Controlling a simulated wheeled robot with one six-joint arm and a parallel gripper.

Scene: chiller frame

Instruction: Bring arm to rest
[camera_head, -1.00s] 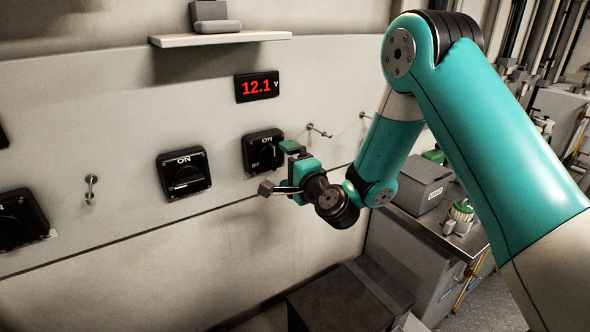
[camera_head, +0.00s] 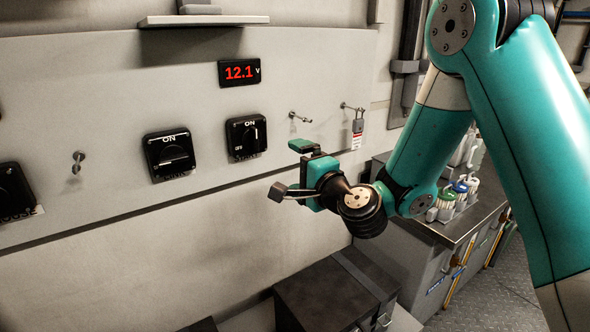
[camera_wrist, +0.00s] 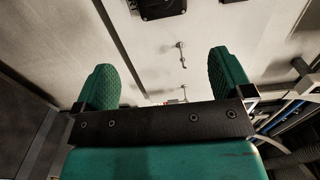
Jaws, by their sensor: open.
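My gripper (camera_head: 291,170) is in front of the wall panel, below and to the right of the rotary switches. Its two jaws are apart with nothing between them. In the wrist view the two green fingers (camera_wrist: 165,82) stand wide apart, with the pale panel and a small hook beyond them. My teal arm is raised and bent, reaching in from the right side of the head view. The gripper looks clear of the panel, though the exact gap is hard to tell.
The panel carries rotary switches (camera_head: 246,136) (camera_head: 169,154), a red 12.1 V display (camera_head: 239,72) and hooks. A padlock (camera_head: 357,130) hangs on the right hook. A dark box (camera_head: 335,296) stands below the gripper. A bench (camera_head: 470,220) with small containers is at right.

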